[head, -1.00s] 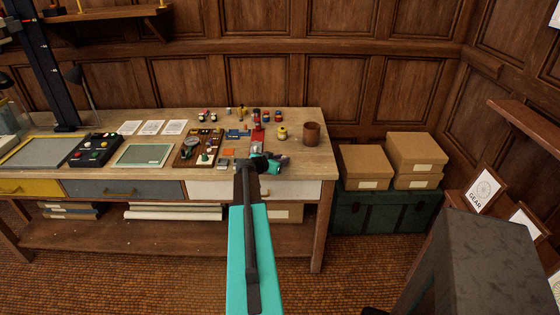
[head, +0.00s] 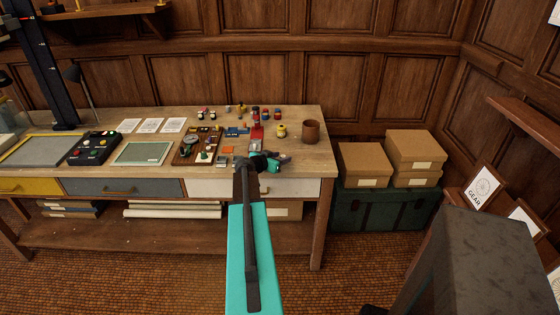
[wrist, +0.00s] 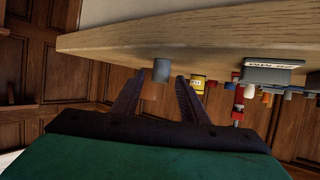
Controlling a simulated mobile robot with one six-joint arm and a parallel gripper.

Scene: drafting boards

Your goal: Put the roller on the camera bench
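The wooden bench (head: 300,165) stands across the head view, with a tall black column at its left end. My gripper (head: 282,158) is above its right front part. In the wrist view my gripper (wrist: 158,98) has its two dark fingers apart. A grey and brown cylinder (wrist: 160,70) shows between them in the picture; I cannot tell its distance, and no grip on it is visible. I cannot surely pick out the roller. A red upright item (head: 256,132) stands behind my gripper, but its kind is too small to tell.
A brown cup (head: 311,131) and a yellow jar (head: 281,130) stand near the bench's right end. Several small coloured items, a control box (head: 94,147) and a green mat (head: 142,153) lie leftward. Cardboard boxes (head: 364,164) sit on a green trunk (head: 385,210) at right.

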